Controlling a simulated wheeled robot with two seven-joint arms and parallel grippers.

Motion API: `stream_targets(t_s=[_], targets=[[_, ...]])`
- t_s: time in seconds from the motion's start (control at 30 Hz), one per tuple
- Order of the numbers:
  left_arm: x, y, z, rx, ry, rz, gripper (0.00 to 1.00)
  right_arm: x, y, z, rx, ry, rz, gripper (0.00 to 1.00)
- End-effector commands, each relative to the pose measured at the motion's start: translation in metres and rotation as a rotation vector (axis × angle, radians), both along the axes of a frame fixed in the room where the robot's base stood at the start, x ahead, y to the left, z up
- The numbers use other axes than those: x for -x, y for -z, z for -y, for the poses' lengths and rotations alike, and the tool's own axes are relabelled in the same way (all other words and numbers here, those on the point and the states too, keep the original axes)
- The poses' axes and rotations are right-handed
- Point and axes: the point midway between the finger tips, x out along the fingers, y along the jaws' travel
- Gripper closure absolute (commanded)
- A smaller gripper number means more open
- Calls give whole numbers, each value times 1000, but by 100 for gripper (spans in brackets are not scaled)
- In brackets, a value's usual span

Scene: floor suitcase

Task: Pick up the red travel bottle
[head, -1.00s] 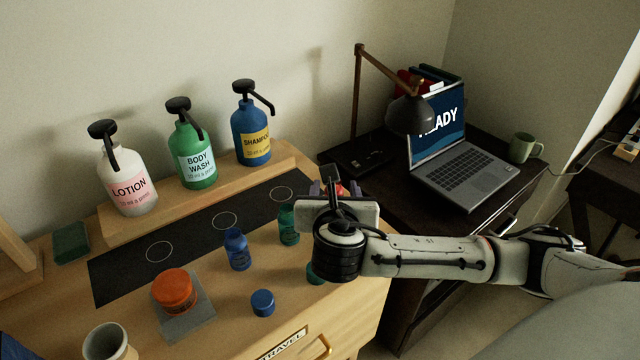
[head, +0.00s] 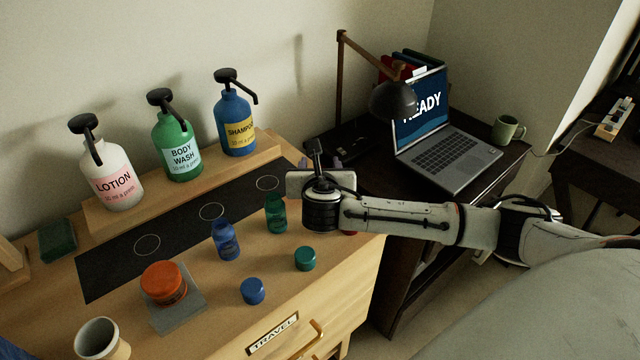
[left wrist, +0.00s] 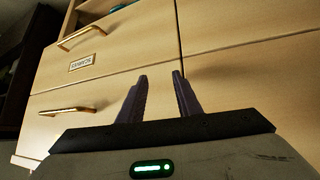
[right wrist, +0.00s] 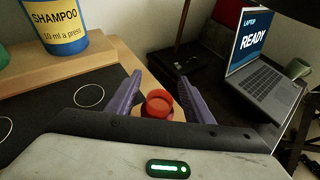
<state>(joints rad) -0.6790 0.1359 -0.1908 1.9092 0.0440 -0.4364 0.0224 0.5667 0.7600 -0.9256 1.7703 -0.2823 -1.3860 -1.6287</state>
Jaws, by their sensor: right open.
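The red travel bottle (right wrist: 158,103) shows in the right wrist view, between the two purple fingers of my right gripper (right wrist: 160,78). The fingers are spread and a gap shows on both sides of its top. Its lower part is hidden behind my gripper body. In the head view my right gripper (head: 318,168) is over the right end of the dresser top and hides the bottle. My left gripper (left wrist: 160,76) is open and empty in front of the dresser drawers.
A green bottle (head: 276,213) and a blue bottle (head: 225,240) stand left of my right gripper. A blue cap (head: 253,291) and a green cap (head: 305,258) lie in front. A small red patch (head: 350,233) shows below my right arm. Pump bottles stand on the shelf behind.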

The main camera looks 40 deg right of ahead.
Motion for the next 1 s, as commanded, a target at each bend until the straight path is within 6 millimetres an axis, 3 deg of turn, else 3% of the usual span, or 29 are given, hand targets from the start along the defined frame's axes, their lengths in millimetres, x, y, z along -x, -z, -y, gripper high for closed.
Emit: stream_targets(t_s=[0.07,0.3,0.67,1.0], targets=[[-1,-1,0,1,0,3,69,0,0,0,0,0,0,53],[0,-1,0,0,0,2,69,0,0,0,0,0,0,90],[4,2,0,1,0,-6,69,0,-6,-1,-1,-1,2,90],[5,4,0,0,0,-8,69,0,-69,-1,-2,-2,5,90]])
